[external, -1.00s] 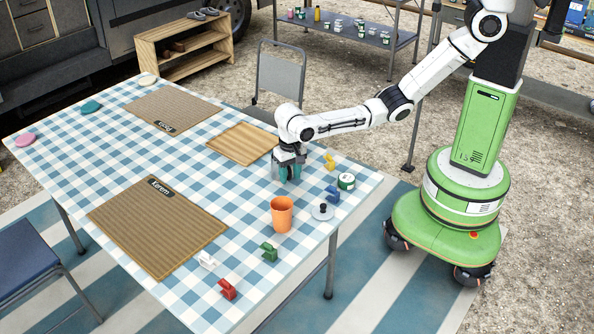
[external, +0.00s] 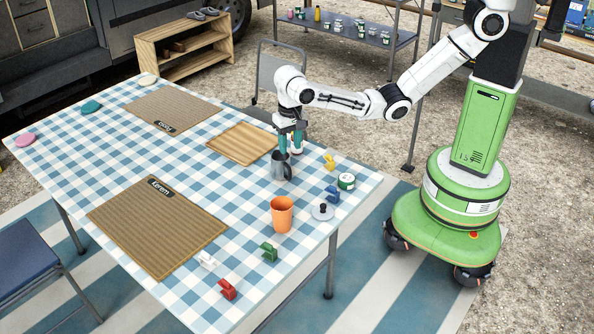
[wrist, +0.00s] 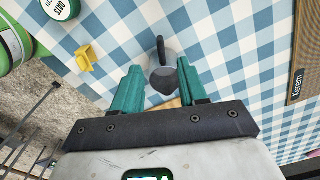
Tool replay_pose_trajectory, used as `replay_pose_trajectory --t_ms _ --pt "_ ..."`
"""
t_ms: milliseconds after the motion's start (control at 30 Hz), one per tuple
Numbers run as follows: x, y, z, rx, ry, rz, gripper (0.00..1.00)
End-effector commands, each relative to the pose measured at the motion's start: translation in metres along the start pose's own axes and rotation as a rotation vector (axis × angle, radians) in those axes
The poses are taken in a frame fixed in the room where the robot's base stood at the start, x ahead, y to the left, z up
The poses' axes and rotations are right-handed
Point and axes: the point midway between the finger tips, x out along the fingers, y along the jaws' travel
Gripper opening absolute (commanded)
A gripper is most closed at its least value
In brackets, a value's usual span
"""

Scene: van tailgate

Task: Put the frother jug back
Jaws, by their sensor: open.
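The grey metal frother jug (external: 282,168) stands upright on the checked tablecloth, just right of the wooden board. In the wrist view the jug (wrist: 165,72) shows beyond and between the open fingers of my gripper (wrist: 160,84). Nothing is held.
Around the jug are a yellow clip (external: 330,162), a blue clip (external: 333,195), a labelled tin (external: 346,181) and an orange cup (external: 282,214). The wooden board (external: 240,144) is empty. Two brown placemats, one marked Kerem (external: 160,228), lie to the left.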

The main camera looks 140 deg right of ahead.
Motion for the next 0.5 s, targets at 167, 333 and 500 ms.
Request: replay_pose_trajectory --t_ms 167,333,500 --pt "-0.001 0.000 0.004 -0.011 -0.003 -0.002 0.42" --pt "0.026 0.009 0.060 -0.197 -0.040 -0.023 0.42" --pt "0.068 0.047 0.150 -0.554 -0.088 -0.073 0.42"
